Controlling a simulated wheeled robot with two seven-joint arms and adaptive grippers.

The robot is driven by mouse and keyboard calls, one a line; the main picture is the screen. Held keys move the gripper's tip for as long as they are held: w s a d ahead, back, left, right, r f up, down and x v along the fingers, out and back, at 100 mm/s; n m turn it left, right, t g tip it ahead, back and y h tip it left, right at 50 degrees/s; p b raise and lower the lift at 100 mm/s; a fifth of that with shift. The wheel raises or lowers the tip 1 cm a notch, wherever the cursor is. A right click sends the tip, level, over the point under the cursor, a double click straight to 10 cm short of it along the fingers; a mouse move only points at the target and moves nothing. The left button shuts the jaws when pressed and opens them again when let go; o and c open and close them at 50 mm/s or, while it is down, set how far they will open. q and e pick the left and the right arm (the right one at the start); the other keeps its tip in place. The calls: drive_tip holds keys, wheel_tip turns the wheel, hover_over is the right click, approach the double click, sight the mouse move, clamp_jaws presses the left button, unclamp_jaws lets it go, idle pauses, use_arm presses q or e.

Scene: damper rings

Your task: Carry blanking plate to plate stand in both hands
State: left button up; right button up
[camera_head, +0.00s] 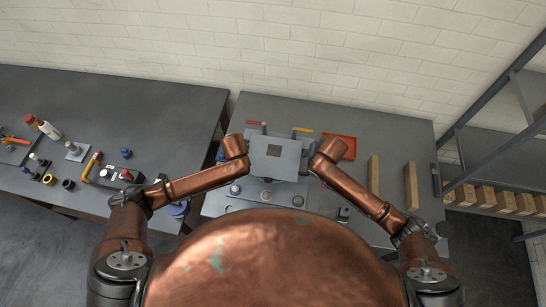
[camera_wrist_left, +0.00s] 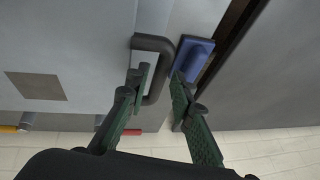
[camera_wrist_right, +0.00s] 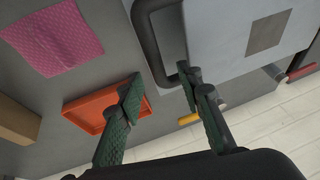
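The blanking plate (camera_head: 276,165) is a flat grey plate with a dark square in its middle and a dark handle on each side. It appears over the far workbench in front of my body. My left gripper (camera_wrist_left: 160,79) has its fingers apart, with the left handle (camera_wrist_left: 154,42) between them. My right gripper (camera_wrist_right: 160,88) also has its fingers apart, on either side of the right handle (camera_wrist_right: 147,42). No firm grip on either handle shows. I cannot pick out the plate stand for certain; the plate hides what lies beneath it.
An orange-red tray (camera_head: 341,146) lies right of the plate, with wooden bars (camera_head: 411,186) beyond. A pink cloth (camera_wrist_right: 55,38) and a blue block (camera_wrist_left: 190,58) lie near the grippers. The left bench (camera_head: 150,100) holds bottles and small parts. A shelf rack (camera_head: 500,150) stands right.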

use_arm(q)
drive_tip(key=shift+f, duration=0.2)
use_arm(e)
drive_tip(key=shift+f, duration=0.2)
use_arm(q)
drive_tip(key=shift+w+f, duration=0.25)
drive_tip(key=shift+w, duration=0.1)
use_arm(e)
drive_tip(key=shift+w+f, duration=0.25)
drive_tip(key=shift+w, duration=0.1)
use_arm(q)
drive_tip(key=shift+s+r, duration=0.1)
drive_tip(key=shift+s, duration=0.05)
drive_tip(key=shift+c, duration=1)
use_arm(e)
drive_tip(key=shift+s+r, duration=0.1)
drive_tip(key=shift+s, duration=0.05)
drive_tip(key=shift+c, duration=1)
use_arm(q)
drive_tip(key=c, duration=0.3)
use_arm(e)
drive_tip(key=c, duration=0.3)
use_arm(q)
clamp_jaws()
use_arm(e)
clamp_jaws()
